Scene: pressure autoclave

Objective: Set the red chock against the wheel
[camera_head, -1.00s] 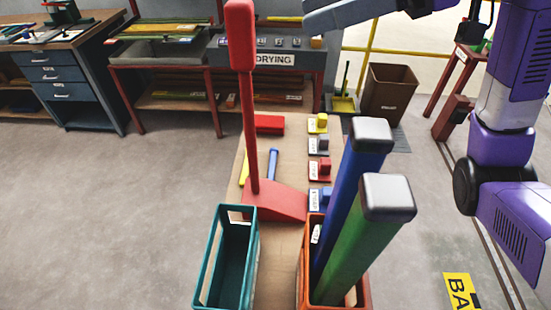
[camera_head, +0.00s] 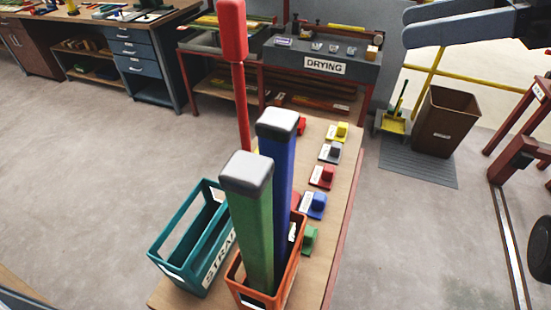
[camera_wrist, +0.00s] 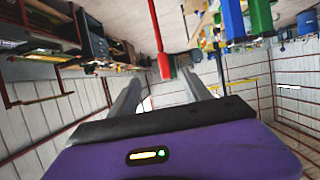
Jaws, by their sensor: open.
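The red chock is a wedge on a long upright red handle (camera_head: 233,30), standing on the wooden table (camera_head: 335,215). In the head view its wedge is mostly hidden behind a blue post and a green post. In the head view grey parts of my arm's end show at the top right, high off the table.
A green post (camera_head: 250,220) and a blue post (camera_head: 282,150) stand in an orange crate (camera_head: 300,255), close by the chock. A teal crate (camera_head: 165,265) is left of it. Several small coloured blocks line the table's right side.

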